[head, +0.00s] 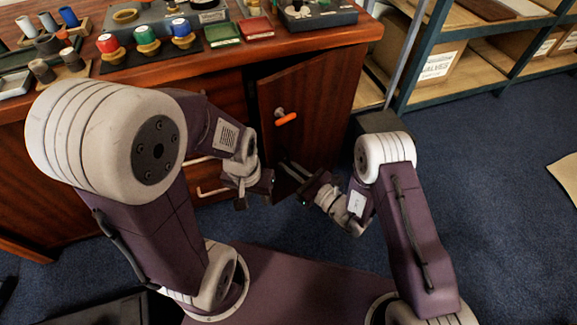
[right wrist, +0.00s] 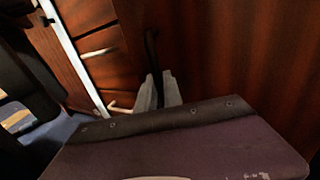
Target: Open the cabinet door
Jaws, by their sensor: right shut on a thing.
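The cabinet door (head: 318,85) is a reddish-brown wood panel under the right part of the workbench. An orange piece (head: 286,119) on a silver fitting sticks out of its upper left part. A dark gap runs along the door's left edge; how far the door stands open is hard to tell. My right gripper (head: 288,168) is low at the door. In the right wrist view its grey fingers (right wrist: 159,91) are shut on the lower part of a dark upright handle (right wrist: 151,48). My left gripper (head: 254,190) is just left of it, before the drawers; its fingers are unclear.
Drawers (head: 215,105) with pale handles lie left of the door. The bench top (head: 300,40) holds knobs, trays and a grey box (head: 318,14). A metal shelf (head: 480,40) with cardboard boxes stands at the right.

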